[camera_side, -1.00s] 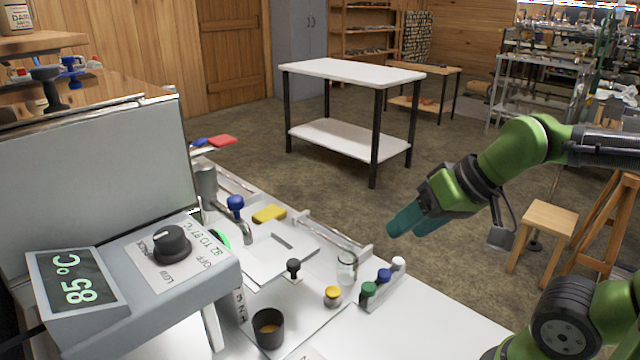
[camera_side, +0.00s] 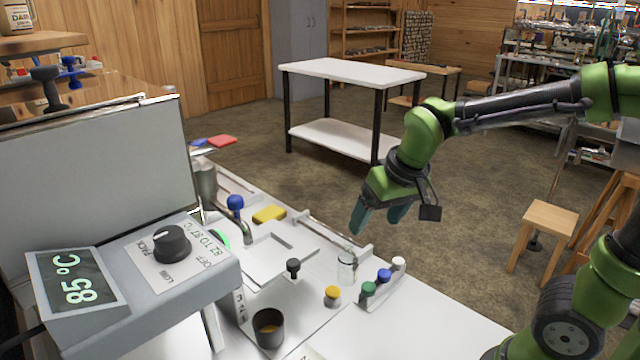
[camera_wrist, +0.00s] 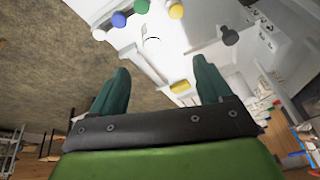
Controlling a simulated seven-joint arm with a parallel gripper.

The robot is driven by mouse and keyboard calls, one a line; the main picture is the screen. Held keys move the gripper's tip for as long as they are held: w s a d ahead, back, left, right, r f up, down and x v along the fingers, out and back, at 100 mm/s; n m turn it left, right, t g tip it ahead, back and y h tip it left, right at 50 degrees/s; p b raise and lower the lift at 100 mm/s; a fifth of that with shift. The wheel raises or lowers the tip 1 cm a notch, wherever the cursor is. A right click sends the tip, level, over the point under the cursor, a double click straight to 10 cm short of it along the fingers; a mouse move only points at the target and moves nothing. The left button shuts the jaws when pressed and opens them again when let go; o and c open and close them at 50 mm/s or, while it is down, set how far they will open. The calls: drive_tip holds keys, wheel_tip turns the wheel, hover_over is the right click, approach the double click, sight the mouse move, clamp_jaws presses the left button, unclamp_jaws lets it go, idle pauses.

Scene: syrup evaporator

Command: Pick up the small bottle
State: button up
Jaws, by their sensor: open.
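A small clear glass bottle (camera_side: 346,270) stands upright on the white worktop beside the row of capped vials. In the wrist view, a pale round shape (camera_wrist: 152,44) ahead of the fingers seems to be this bottle, though it is faint. My gripper (camera_side: 378,217) is open and empty, with teal fingers pointing down, above and slightly right of the bottle in the side view. In the wrist view, the fingers (camera_wrist: 160,66) are spread apart with nothing between them. They do not touch the bottle.
A rack holds green (camera_side: 368,289), blue (camera_side: 384,275) and white (camera_side: 398,263) capped vials close right of the bottle. A yellow-capped jar (camera_side: 332,293), black knob (camera_side: 293,266), dark cup (camera_side: 268,330) and yellow sponge (camera_side: 269,214) are nearby. The worktop's front right is clear.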

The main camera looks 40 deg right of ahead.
drive_tip(key=w+d+h, duration=0.1)
drive_tip(key=w+d, duration=0.1)
drive_tip(key=w, duration=0.2)
approach(347, 248)
drive_tip(key=shift+m, duration=0.3)
drive_tip(key=x, duration=0.3)
drive_tip(key=d+x, duration=0.1)
drive_tip(key=x, duration=0.2)
drive_tip(key=shift+w+d+f, duration=0.1)
drive_tip(key=shift+w+d, duration=0.05)
drive_tip(key=shift+w, duration=0.05)
drive_tip(key=shift+x, duration=2.7)
drive_tip(key=shift+c, duration=0.3)
drive_tip(key=c, duration=1.1)
